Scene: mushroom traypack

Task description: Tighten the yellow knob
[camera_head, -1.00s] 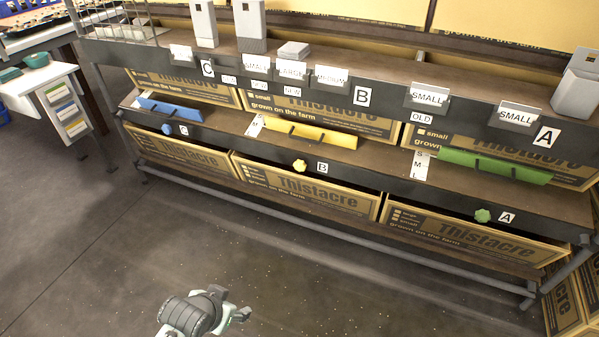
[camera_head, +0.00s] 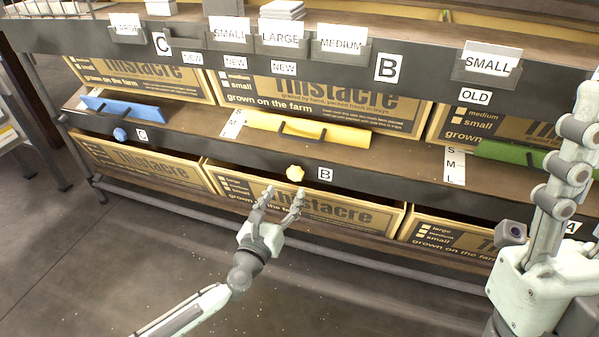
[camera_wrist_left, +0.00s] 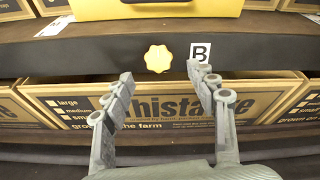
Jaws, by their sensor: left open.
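The yellow knob (camera_head: 296,173) is a small lobed knob on the dark front rail of the shelf, just left of the B label (camera_head: 325,174). It also shows in the left wrist view (camera_wrist_left: 158,59), face-on. My left gripper (camera_head: 283,192) is open and empty in front of the rail, slightly below the knob. In the left wrist view its two fingertips (camera_wrist_left: 162,72) point up toward the knob, one on each side in the picture, apart from it. My right gripper (camera_head: 560,190) is large at the right edge, partly cut off, and its opening is unclear.
A blue knob (camera_head: 120,134) sits on the same rail at the left. A yellow flap with a black handle (camera_head: 312,130) lies above the knob. Cardboard boxes (camera_head: 340,210) stand below the rail. Open floor (camera_head: 120,260) lies in front.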

